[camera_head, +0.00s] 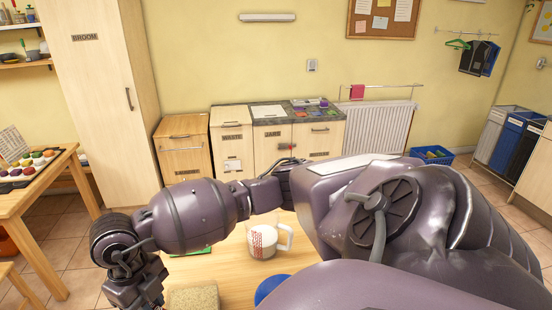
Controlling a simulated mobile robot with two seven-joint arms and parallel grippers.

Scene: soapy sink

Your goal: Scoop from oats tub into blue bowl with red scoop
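A speckled beige surface (195,298), possibly the oats, shows at the bottom edge, largely cut off; I cannot make out a tub around it. A blue rounded edge (271,289), likely the blue bowl, shows at the bottom, mostly hidden behind my arm. My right arm stretches across the view from right to left. Its dark gripper (146,295) is at the lower left, left of the beige surface; its fingers are not clear. I cannot make out a red scoop. My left gripper is not in view.
A white mug (263,242) with a red pattern stands on the wooden table (233,272), right of the beige surface. A flat green thing (192,251) lies partly under my arm. Cabinets, a radiator (378,130) and a side table (30,193) stand farther back.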

